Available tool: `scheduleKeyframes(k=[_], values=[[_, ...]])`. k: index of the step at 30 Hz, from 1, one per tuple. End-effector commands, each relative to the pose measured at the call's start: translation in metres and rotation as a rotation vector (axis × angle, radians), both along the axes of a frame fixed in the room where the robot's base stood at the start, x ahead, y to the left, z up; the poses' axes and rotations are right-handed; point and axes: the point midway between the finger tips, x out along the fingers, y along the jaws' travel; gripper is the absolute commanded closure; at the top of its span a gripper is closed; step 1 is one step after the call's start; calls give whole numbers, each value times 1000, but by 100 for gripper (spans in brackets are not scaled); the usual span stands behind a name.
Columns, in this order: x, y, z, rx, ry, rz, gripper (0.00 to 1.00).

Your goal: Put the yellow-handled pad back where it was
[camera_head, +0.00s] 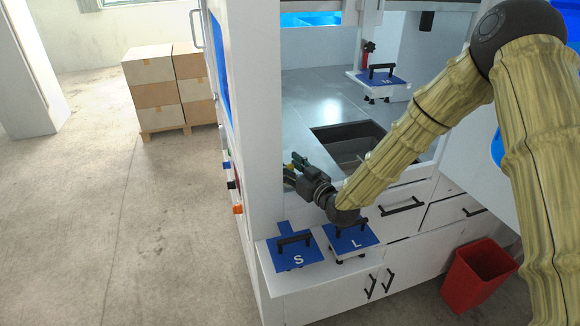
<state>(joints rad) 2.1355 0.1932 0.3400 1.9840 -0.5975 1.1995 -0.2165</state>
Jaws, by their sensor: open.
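My gripper (289,172) is open and reaches toward the white post at the machine's left front. Small green and yellowish parts show at its fingertips, too small to tell apart. No yellow-handled pad can be made out. The pads in view have black handles: a blue pad marked S (284,260) and a blue pad marked L (344,246) sit side by side on the white front ledge. A blue pad marked M (388,85) is mounted inside the machine. My wrist is above and behind the L pad, apart from it.
The white ledge (290,285) tops a cabinet with black handles. A rectangular opening (345,140) lies in the grey worktop. Coloured controls (237,209) line the post's left side. A red bin (470,284) stands right; stacked boxes (155,95) stand far back. Floor at left is clear.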

Motion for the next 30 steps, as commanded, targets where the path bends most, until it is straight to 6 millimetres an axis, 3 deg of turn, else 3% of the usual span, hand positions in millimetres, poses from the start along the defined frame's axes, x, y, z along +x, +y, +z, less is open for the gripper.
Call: scheduleKeyframes(k=[5,18,30], values=[[-9,-6,0,-1,1,0,57],[-55,-41,0,1,1,-1,57],[-61,-44,2,0,0,0,57]])
